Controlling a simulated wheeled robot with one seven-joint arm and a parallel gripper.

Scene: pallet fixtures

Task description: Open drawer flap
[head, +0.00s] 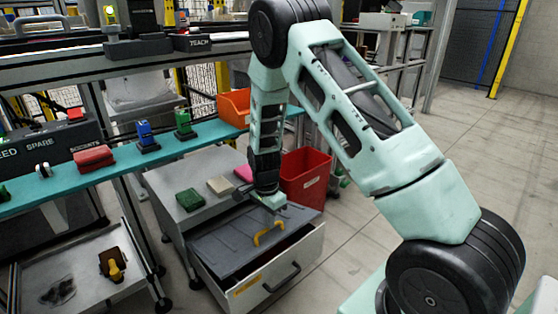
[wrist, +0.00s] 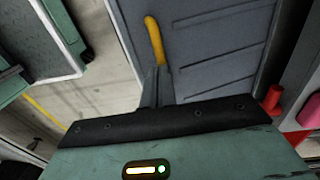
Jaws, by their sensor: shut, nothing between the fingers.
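The drawer (head: 306,262) of a grey cabinet stands pulled out, with a dark bar handle (head: 282,278) on its front. A grey ribbed flap (head: 222,244) lies over the drawer, with a yellow handle (head: 268,233) on it. A dark gap shows between the flap and the drawer front. My gripper (head: 279,206) is above the flap, near the back of the yellow handle. In the wrist view my gripper (wrist: 157,72) is shut and empty, its tips beside the near end of the yellow handle (wrist: 154,38). I cannot tell whether they touch it.
Green, beige and pink blocks (head: 189,199) lie on the cabinet top. A red bin (head: 305,174) stands just behind the drawer on the right. A teal shelf (head: 110,170) with small parts runs along the left. The floor at right is clear.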

